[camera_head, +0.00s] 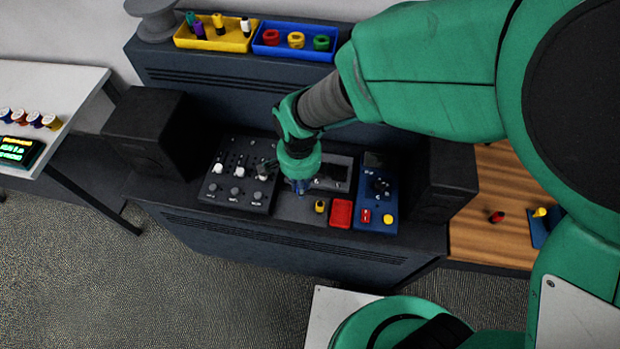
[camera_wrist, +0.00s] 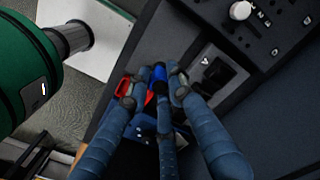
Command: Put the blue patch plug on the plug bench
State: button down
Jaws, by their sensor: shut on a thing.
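My gripper (camera_head: 300,180) points down over the dark console, between the slider panel and the red block. In the wrist view its fingers (camera_wrist: 154,90) are closed around a small blue plug (camera_wrist: 159,72). I cannot tell whether the plug touches the console. A wooden bench (camera_head: 490,240) stands at the right, with a red plug (camera_head: 496,216) and a yellow plug (camera_head: 540,212) by a blue block; it may be the plug bench.
A slider panel (camera_head: 240,175), a yellow plug (camera_head: 320,206), a red block (camera_head: 341,213) and a blue box (camera_head: 377,200) surround my gripper. Black speakers (camera_head: 150,130) flank the console. Yellow (camera_head: 232,43) and blue (camera_head: 265,52) trays stand behind. The bench's near left is clear.

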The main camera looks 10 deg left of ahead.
dwell(0.4)
notch_tip(320, 180, up, 26)
jog(key=r, duration=0.1)
jog(key=w+d+m+p, duration=0.1)
jog(key=w+d+m, duration=0.7)
jog(key=w+d, duration=1.55)
jog(key=d+m+p, duration=0.2)
jog(key=d+m, duration=0.8)
jog(key=d, duration=3.4)
notch_tip(320, 180, down, 27)
jog(key=shift+s, duration=0.45)
